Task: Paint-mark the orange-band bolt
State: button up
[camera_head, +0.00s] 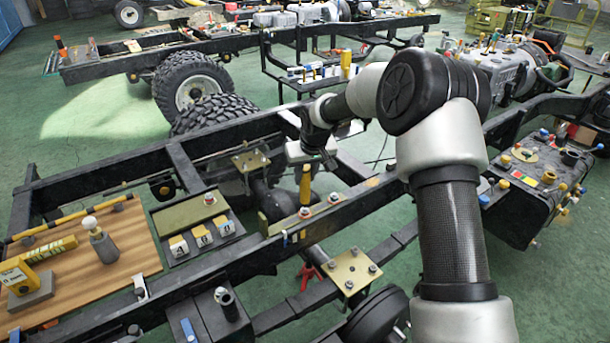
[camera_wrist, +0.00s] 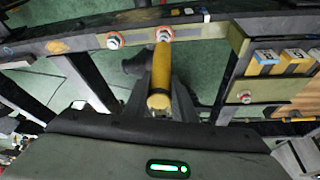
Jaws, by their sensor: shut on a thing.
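My gripper (camera_head: 305,164) is shut on a yellow paint marker (camera_head: 305,186), which points down over the near chassis rail. In the wrist view the marker (camera_wrist: 160,72) stands between the two grey fingers. Its lower end is at or just above one bolt (camera_head: 305,212) with a reddish-orange band; contact cannot be told. That bolt also shows in the wrist view (camera_wrist: 164,34). A second bolt (camera_head: 334,198) with a similar band sits beside it on the rail, also in the wrist view (camera_wrist: 113,40). The exact band colours are hard to tell apart.
A wooden board (camera_head: 130,235) carries a grey bottle and yellow items. A brass plate with bolts (camera_head: 352,272) lies in front. Chassis rails surround the arm.

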jog(key=shift+f+b, duration=0.3)
dwell(1.9)
jog(key=shift+r+p, duration=0.6)
jog(key=shift+r, duration=0.4)
jog(key=shift+r+p, duration=1.55)
jog(key=shift+r, duration=1)
